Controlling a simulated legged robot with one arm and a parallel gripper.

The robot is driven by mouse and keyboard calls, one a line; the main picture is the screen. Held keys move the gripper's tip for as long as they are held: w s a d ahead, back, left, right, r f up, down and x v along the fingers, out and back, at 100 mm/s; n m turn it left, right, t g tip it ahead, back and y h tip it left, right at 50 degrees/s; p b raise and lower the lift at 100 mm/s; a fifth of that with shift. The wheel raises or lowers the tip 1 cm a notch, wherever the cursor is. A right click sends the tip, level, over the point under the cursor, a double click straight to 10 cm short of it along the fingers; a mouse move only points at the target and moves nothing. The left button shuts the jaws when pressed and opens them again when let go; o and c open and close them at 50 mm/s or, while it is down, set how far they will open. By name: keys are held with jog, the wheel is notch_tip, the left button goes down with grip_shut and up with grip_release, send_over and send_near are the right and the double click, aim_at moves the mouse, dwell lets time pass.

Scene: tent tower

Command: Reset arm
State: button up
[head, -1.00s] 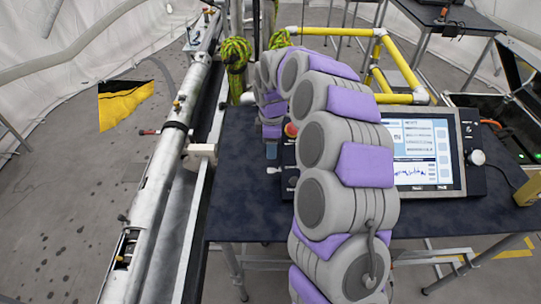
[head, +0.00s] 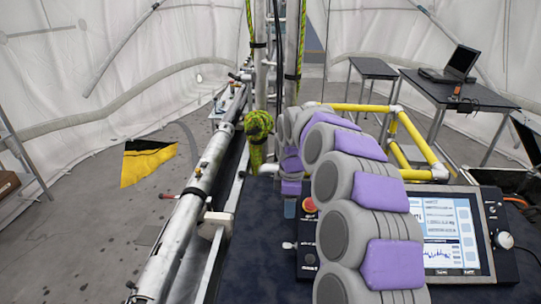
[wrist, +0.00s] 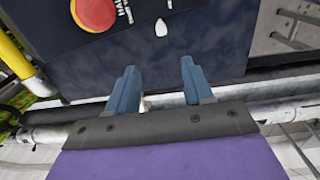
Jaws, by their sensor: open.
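My arm, grey with purple pads, reaches forward over the dark table (head: 255,235) in the head view. In the wrist view my gripper (wrist: 158,78) shows two blue fingers, apart with nothing between them. The fingers are over the dark tabletop edge, below the control panel with a red emergency button (wrist: 95,12) and a small white knob (wrist: 161,28). In the head view the gripper end is small and mostly hidden behind the arm, near the red button (head: 309,205).
The control panel's lit screen (head: 445,235) stands right of my arm. A long metal tube (head: 200,175) runs along the left. A yellow pipe frame (head: 415,140) is behind the panel. A laptop (head: 455,65) sits on a far table. A black-yellow sheet (head: 148,163) lies on open floor at left.

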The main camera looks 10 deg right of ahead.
jog(key=s+a+r+m, duration=0.2)
jog(key=s+r+m, duration=0.15)
jog(key=s, duration=0.65)
jog(key=s+d+f+m+g+b, duration=0.1)
jog(key=s+m, duration=0.5)
jog(key=s, duration=1)
jog(key=s+d+f+m+g, duration=0.1)
jog(key=s+m, duration=0.5)
jog(key=s, duration=1)
jog(key=shift+d+f+b, duration=0.4)
jog(key=shift+d+f, duration=0.05)
jog(key=shift+f, duration=0.3)
jog(key=shift+w+d, duration=0.1)
